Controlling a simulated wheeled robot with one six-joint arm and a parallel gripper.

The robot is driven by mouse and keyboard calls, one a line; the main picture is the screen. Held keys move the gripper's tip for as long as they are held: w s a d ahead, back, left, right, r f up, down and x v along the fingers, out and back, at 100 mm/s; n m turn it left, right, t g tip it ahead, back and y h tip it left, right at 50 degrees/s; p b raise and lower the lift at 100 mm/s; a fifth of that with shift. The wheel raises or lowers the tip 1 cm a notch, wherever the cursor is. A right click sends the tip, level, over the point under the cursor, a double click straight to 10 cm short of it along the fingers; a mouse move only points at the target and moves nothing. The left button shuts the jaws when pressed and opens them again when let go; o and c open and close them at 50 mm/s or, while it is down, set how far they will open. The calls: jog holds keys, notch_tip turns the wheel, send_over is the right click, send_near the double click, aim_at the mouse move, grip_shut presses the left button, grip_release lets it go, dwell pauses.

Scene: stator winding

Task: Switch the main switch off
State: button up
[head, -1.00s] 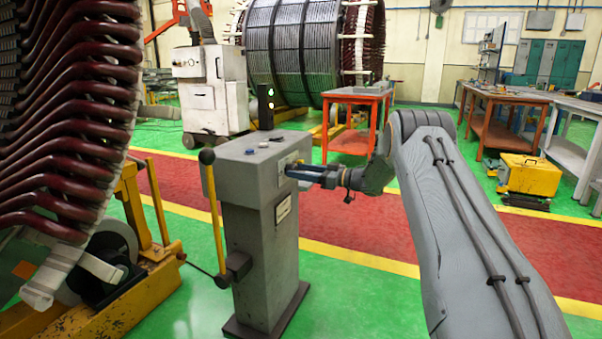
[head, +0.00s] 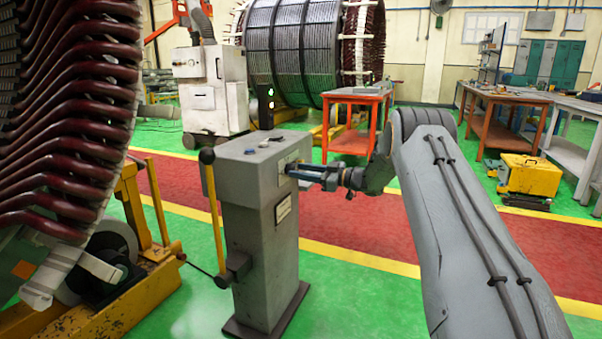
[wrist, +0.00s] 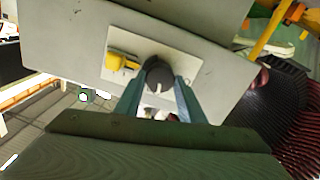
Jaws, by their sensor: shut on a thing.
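The grey control pedestal (head: 262,225) stands in the middle of the head view. A pale plate (head: 285,160) is on its side facing my arm. In the wrist view, a dark round switch knob (wrist: 159,76) sits on the pale plate (wrist: 135,45), with a yellow part (wrist: 122,62) to its left. My gripper (head: 298,172) reaches the plate from the right. In the wrist view its two bluish fingers (wrist: 158,90) are shut on the knob, one on each side. The fingers partly hide the knob's lower side.
The large stator (head: 60,130) fills the left. Open floor lies in front.

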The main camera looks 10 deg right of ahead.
jog(key=shift+s+f+n+b, duration=0.1)
jog(key=shift+n+b, duration=0.8)
jog(key=shift+n, duration=2.95)
jog(key=shift+f+n+b, duration=0.1)
jog(key=shift+n+b, duration=0.8)
jog(key=shift+n, duration=2.95)
jog(key=o, duration=1.1)
jog(key=shift+c, duration=0.2)
jog(key=shift+r, duration=0.1)
